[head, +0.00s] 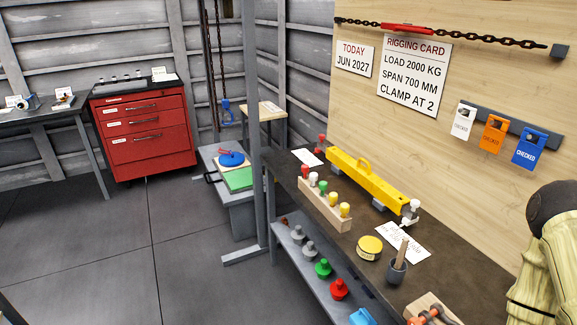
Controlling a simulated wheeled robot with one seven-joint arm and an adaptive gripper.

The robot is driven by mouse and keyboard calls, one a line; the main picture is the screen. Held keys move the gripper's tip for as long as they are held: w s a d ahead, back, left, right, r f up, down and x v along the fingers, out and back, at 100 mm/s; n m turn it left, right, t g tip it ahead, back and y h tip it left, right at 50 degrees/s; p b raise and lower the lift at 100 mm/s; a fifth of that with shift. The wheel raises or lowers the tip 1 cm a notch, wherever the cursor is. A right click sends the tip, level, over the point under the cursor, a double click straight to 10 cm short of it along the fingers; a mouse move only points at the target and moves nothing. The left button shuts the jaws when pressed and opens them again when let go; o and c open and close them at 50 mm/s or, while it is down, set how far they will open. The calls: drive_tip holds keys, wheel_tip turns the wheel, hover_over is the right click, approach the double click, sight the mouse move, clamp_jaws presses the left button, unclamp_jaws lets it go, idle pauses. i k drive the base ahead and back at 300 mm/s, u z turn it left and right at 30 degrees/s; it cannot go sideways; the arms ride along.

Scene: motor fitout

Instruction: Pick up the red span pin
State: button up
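A wooden rack (325,207) on the dark bench holds a row of small knobbed pins. The red pin (305,171) is at its far left end, followed by a white pin (313,179), a green pin and two yellow ones. Another small red piece (321,140) stands near the far end of the yellow spreader beam (365,180); a white piece (411,209) is at its near end. I cannot tell for sure which red piece is the span pin. My gripper is not in view.
A bulky cream object (548,262) blocks the right edge. Coloured weights stand on the shelf below. The floor (185,255) left of the bench is clear.

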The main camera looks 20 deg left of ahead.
sight(305, 168)
drive_tip(key=u, duration=0.65)
drive_tip(key=i, duration=0.65)
drive_tip(key=u, duration=0.75)
